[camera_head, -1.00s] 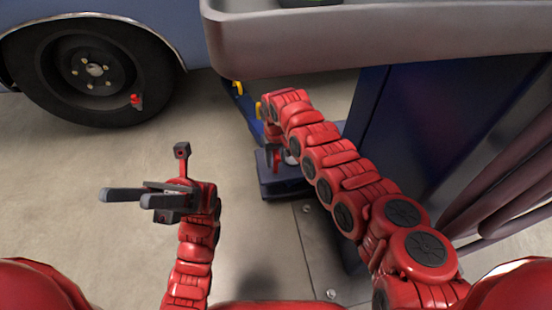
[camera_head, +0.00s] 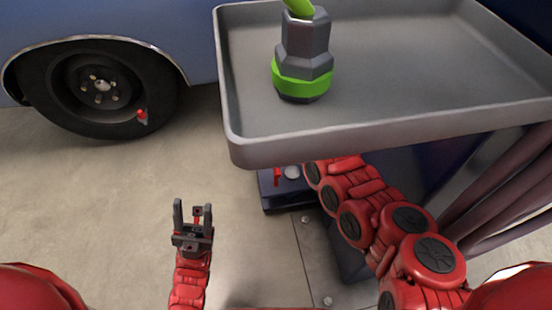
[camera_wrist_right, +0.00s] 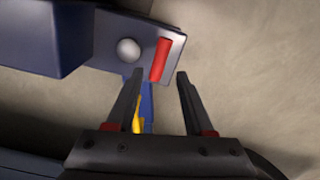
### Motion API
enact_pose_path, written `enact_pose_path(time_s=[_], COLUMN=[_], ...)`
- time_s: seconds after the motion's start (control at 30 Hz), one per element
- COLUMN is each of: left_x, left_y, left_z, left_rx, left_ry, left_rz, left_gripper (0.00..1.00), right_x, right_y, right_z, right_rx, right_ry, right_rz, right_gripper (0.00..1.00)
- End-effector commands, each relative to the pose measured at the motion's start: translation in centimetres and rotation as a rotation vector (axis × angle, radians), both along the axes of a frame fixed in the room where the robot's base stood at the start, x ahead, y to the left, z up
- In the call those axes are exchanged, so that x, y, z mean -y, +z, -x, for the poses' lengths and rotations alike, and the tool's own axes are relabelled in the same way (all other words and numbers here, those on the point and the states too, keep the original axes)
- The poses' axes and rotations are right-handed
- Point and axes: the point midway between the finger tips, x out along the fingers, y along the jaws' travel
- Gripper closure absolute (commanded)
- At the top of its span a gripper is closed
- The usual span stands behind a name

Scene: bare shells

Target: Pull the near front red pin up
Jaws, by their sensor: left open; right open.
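A red pin (camera_head: 277,177) stands on a dark blue foot (camera_head: 268,197) beside a round grey knob (camera_head: 291,172), low under the tray's front edge. In the right wrist view the red pin (camera_wrist_right: 160,60) lies just beyond the fingertips, beside the pale round knob (camera_wrist_right: 128,49). My right gripper (camera_wrist_right: 158,76) is open and empty, its two fingers pointing at the pin without visibly touching it. In the head view the tray hides the right gripper. My left gripper (camera_head: 193,207) is open and empty, fingers up, over bare floor.
A grey tray (camera_head: 400,133) overhangs the foot, with a green and grey tool (camera_head: 303,60) on it. A car wheel (camera_head: 95,90) with a small red piece (camera_head: 142,115) is at the left. A yellow part (camera_wrist_right: 137,115) shows by the right fingers. The left floor is clear.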

Motion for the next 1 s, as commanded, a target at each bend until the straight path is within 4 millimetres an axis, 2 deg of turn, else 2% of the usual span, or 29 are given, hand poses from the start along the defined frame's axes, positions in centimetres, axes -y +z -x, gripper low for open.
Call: enact_pose_path(time_s=[0.03, 0.1, 0.3, 1.0], left_x=[-0.2, -0.4, -0.7, -0.8], left_y=[0.9, 1.3, 1.7, 1.7], left_z=[0.1, 0.1, 0.3, 0.3], left_rx=[0.002, 0.003, 0.006, 0.009], left_ry=[0.005, 0.01, 0.019, 0.021], left_rz=[0.01, 0.021, 0.041, 0.045], left_gripper=[0.5, 0.5, 0.5, 0.5], right_x=[0.0, 0.0, 0.0, 0.0], right_y=[1.7, 3.0, 5.2, 5.5], right_z=[-0.1, 0.0, 0.0, 0.0], right_rx=[0.003, 0.001, -0.001, -0.002], right_ry=[0.0, 0.0, 0.001, 0.001], right_rz=[-0.001, 0.0, 0.0, 0.001], right_gripper=[0.47, 0.47, 0.47, 0.47])
